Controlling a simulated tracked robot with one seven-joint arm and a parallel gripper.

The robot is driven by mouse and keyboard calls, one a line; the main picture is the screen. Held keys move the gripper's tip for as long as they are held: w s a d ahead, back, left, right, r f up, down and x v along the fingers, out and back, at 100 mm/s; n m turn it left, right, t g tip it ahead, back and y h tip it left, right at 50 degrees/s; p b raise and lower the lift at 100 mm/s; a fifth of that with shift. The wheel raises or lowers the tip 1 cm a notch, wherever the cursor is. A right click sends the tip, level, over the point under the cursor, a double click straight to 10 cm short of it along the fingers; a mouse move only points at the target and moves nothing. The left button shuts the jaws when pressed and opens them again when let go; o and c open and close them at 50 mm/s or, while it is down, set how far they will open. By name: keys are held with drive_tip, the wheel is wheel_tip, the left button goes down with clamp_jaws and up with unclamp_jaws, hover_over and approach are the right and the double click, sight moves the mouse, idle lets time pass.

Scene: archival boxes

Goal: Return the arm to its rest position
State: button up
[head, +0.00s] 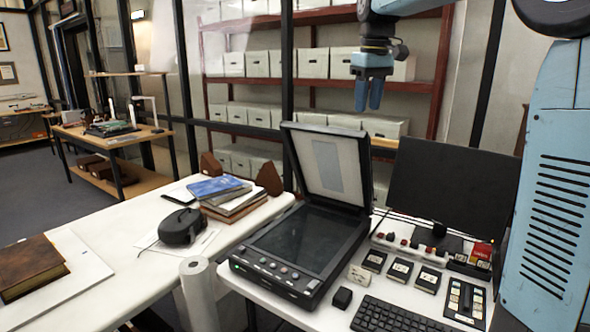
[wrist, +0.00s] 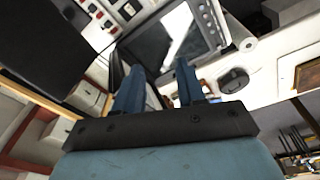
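My gripper (head: 368,95) hangs pointing down in the head view, in the air above and behind the open lid of the flatbed scanner (head: 305,240). In the wrist view my gripper (wrist: 157,82) shows two blue fingers with a clear gap between them. Nothing is between the fingers. The arm comes in from the upper right of the head view. The scanner also shows beyond the fingers in the wrist view (wrist: 150,45).
A black monitor (head: 450,190) and a keyboard (head: 395,318) stand right of the scanner. Books (head: 235,200), a black device (head: 181,227) and a paper roll (head: 198,290) are to the left. Shelves of white boxes (head: 310,63) stand behind. The air around my gripper looks clear.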

drive_tip(key=s+d+f+m+t, duration=0.1)
drive_tip(key=s+f, duration=0.4)
drive_tip(key=s, duration=0.5)
drive_tip(key=s+d+f+m+t, duration=0.1)
drive_tip(key=s+d+f+m, duration=0.2)
drive_tip(key=s+f, duration=0.3)
drive_tip(key=s+d+f+m+t, duration=0.2)
drive_tip(key=s+f, duration=0.4)
drive_tip(key=s, duration=0.7)
drive_tip(key=shift+s, duration=0.3)
